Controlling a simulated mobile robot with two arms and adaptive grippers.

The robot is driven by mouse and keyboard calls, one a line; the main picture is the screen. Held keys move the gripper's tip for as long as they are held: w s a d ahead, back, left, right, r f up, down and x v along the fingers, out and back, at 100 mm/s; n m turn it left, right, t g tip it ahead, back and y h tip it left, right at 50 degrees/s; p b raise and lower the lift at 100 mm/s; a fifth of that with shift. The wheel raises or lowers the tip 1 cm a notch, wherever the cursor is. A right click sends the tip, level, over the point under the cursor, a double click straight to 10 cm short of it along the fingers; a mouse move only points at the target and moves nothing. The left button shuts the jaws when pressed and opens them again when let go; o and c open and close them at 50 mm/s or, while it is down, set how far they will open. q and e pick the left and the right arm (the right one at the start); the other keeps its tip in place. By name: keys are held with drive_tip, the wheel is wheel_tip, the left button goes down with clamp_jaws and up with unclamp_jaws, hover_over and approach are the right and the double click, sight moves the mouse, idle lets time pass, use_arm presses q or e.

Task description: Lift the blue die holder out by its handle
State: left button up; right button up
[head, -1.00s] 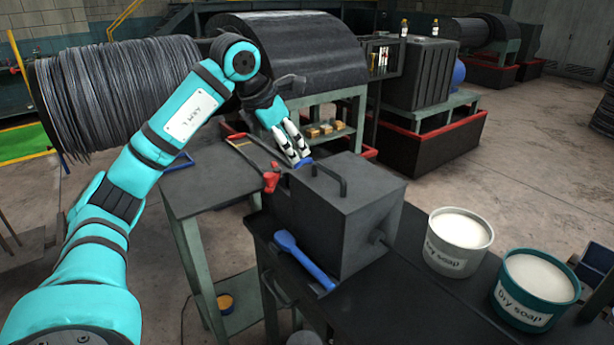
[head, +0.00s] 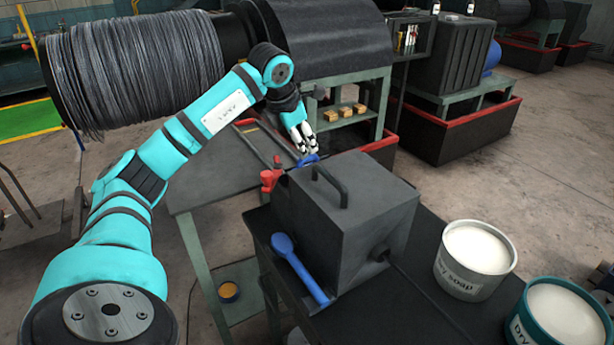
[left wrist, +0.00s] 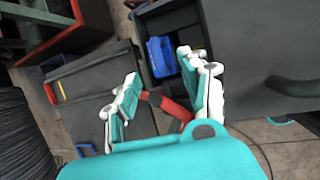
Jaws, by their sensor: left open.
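The blue die holder (head: 308,160) shows as a small blue piece at the far left end of the dark grey box (head: 345,225). In the left wrist view the die holder (left wrist: 161,57) sits inside the open dark compartment, beyond the fingertips. My left gripper (head: 304,148) is above and just behind it in the head view, fingers pointing down. In the left wrist view the gripper (left wrist: 160,76) is open, with nothing seen held between its fingers. Whether a fingertip touches the holder cannot be told. My right gripper is not in view.
A black handle (head: 330,187) stands on the box lid. A blue long-handled tool (head: 300,268) leans along its front. A red-ended tool (head: 268,179) lies close by. Two soap tubs (head: 474,258) (head: 562,315) stand at right. A wire spool (head: 145,70) is behind my left arm.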

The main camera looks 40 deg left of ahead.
sight(308, 159)
use_arm(q)
drive_tip(key=x, duration=0.3)
drive_tip(key=shift+w+f+p, duration=0.1)
drive_tip(key=shift+f+p, duration=0.05)
drive_tip(key=shift+p, duration=0.3)
drive_tip(key=p+x, duration=0.2)
drive_tip(key=x, duration=0.2)
drive_tip(key=shift+w+a+f, duration=0.1)
drive_tip(key=shift+f, duration=0.05)
drive_tip(key=shift+w+f, duration=0.1)
drive_tip(key=shift+f, duration=0.1)
drive_tip(key=shift+r, duration=0.1)
clamp_jaws()
drive_tip(key=shift+a+r, duration=0.1)
drive_tip(key=shift+r, duration=0.05)
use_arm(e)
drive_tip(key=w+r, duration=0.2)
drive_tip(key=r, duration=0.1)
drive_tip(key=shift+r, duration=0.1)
